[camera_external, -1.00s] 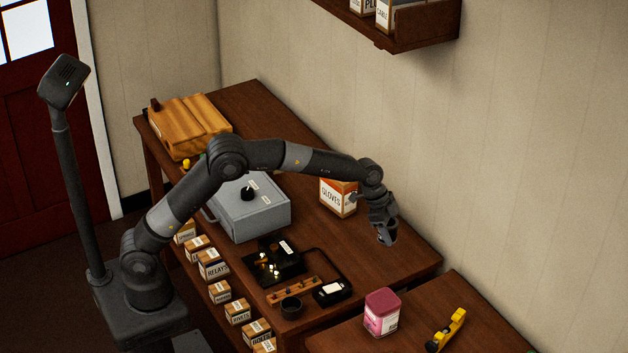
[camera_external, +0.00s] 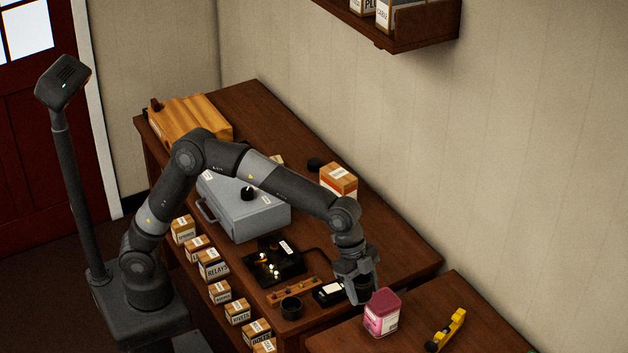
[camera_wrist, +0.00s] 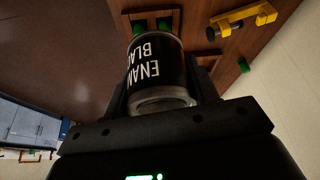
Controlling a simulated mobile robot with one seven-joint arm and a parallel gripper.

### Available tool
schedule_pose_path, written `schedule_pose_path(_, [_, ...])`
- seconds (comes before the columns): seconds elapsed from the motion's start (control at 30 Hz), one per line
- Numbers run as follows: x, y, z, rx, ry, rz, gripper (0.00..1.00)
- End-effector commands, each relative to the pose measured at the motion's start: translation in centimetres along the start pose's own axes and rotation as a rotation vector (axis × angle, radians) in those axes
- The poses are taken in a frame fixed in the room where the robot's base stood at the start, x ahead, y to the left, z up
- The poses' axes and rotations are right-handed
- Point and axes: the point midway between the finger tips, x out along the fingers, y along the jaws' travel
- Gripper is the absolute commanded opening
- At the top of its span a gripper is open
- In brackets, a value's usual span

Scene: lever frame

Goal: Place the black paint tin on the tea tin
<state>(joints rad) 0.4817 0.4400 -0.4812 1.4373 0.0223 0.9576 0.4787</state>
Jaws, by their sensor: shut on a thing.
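The black paint tin (camera_wrist: 155,70), lettered "ENAM… BLAC…", is between the fingers of my gripper (camera_wrist: 160,95) in the wrist view. My gripper (camera_external: 362,284) is shut on it. In the external view the held tin is dark and mostly hidden by the fingers. The tea tin appears to be the pink tin (camera_external: 382,314) with a darker lid, standing upright on the near right table. My gripper is just left of and slightly above it in the picture; I cannot tell whether they touch. I do not make out the pink tin in the wrist view.
A yellow tool (camera_external: 446,330) lies right of the pink tin. Left of my gripper are a black device (camera_external: 331,292), a small black cup (camera_external: 291,308) and a wooden rack (camera_external: 292,290). A grey case (camera_external: 245,212) and a gloves box (camera_external: 339,180) stand farther back.

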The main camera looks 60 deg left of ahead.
Motion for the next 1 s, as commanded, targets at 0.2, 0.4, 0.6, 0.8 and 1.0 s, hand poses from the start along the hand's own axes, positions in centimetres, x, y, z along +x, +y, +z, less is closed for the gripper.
schedule_pose_path(0.2, [2.1,-4.2,1.5,-0.004,0.000,0.000,0.25])
schedule_pose_path(0.4, [4.3,-8.5,3.1,-0.003,0.000,0.001,0.25])
schedule_pose_path(0.6, [5.5,-10.9,4.0,-0.001,0.001,0.001,0.25])
schedule_pose_path(0.8, [6.7,-11.2,4.5,-0.001,0.000,0.001,0.25])
schedule_pose_path(1.0, [9.2,-11.2,5.6,0.000,0.000,0.000,0.25])
